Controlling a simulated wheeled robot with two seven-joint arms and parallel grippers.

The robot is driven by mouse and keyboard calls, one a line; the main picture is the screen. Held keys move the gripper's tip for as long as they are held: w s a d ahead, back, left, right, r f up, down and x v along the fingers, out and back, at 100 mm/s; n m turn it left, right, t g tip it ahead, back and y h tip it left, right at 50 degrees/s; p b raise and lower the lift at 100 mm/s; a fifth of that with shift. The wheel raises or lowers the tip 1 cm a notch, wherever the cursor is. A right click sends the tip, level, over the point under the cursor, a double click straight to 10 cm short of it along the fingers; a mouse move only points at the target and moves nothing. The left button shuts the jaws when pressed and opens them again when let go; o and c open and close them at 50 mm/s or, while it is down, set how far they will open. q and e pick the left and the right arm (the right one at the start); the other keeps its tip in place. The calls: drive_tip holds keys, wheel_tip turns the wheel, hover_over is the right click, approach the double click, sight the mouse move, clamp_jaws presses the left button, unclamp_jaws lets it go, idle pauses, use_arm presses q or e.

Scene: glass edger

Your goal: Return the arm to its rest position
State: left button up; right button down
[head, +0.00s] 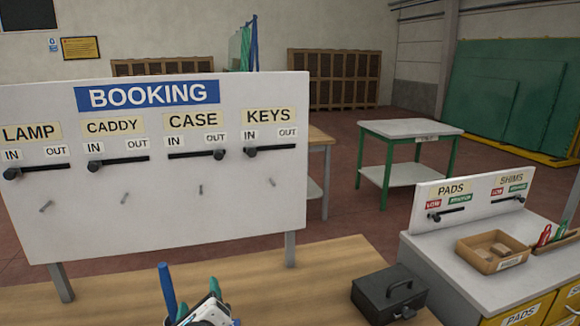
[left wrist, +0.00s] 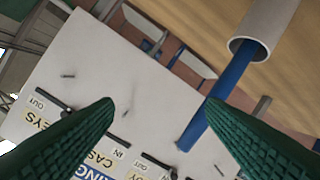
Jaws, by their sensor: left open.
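My left gripper (head: 205,300) is at the bottom of the head view, low in front of the booking board (head: 150,225). In the left wrist view its two dark green fingers (left wrist: 160,108) stand wide apart with nothing held between them. The board shows in that view tilted and upside down. A blue rod (head: 167,288) stands just left of the gripper in the head view. In the left wrist view a blue rod (left wrist: 222,88) comes out of a pale tube (left wrist: 236,45) and runs close to the right finger; contact cannot be told. My right gripper is not in view.
On the board the LAMP, CADDY and KEYS knobs sit at IN; the CASE knob (head: 218,154) sits at OUT. A black box (head: 390,293) stands on the wooden table (head: 310,280). A grey counter (head: 470,285) at right holds a cardboard tray (head: 492,263).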

use_arm(q)
drive_tip(key=s+a+f+n+g+h, duration=0.25)
drive_tip(key=s+f+n+g, duration=0.25)
drive_tip(key=s+f+n, duration=0.8)
drive_tip(key=s+f+n+g+h, duration=0.1)
drive_tip(key=s+f+n+g, duration=0.3)
drive_tip(key=s, duration=0.4)
drive_tip(key=s+f+n+g+h, duration=0.1)
drive_tip(key=s+f+n+g, duration=0.1)
drive_tip(key=s+f+n, duration=0.35)
drive_tip(key=s+f+g+b, duration=0.1)
drive_tip(key=s+f, duration=0.1)
drive_tip(key=f, duration=1.2)
drive_tip(key=s+f+g+b, duration=0.1)
drive_tip(key=s+f, duration=0.2)
drive_tip(key=f, duration=1.1)
drive_tip(key=s+a+f+g+b, duration=0.1)
drive_tip(key=s+a+f+b, duration=0.1)
drive_tip(key=s+f, duration=1.3)
drive_tip(key=shift+s+a+f+n, duration=0.25)
drive_tip(key=shift+a+f+n, duration=0.1)
drive_tip(key=shift+a+f, duration=0.45)
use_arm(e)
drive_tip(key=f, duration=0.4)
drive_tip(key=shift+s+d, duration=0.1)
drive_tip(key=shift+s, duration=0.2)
use_arm(q)
drive_tip(key=shift+d+f, duration=0.1)
drive_tip(key=shift+d, duration=0.05)
